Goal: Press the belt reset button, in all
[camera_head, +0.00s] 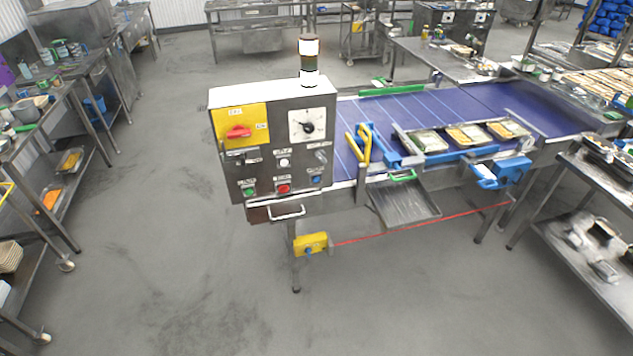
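A grey control box (262,172) stands at the near end of the blue conveyor belt (420,108). Its lower row has a green button (249,192), a red button (283,188) and a blue button (316,180). A white button (284,162) sits above the red one. The labels are too small to read, so I cannot tell which button is the belt reset. A red rotary switch (238,132) on a yellow plate and a black dial (308,127) are above. Neither of my grippers shows in the head view.
A stack light (309,62) tops the box. A yellow pull-cord switch (311,244) with a red cord hangs below. Steel tables flank left and right (603,275). The floor (165,250) before the box is clear.

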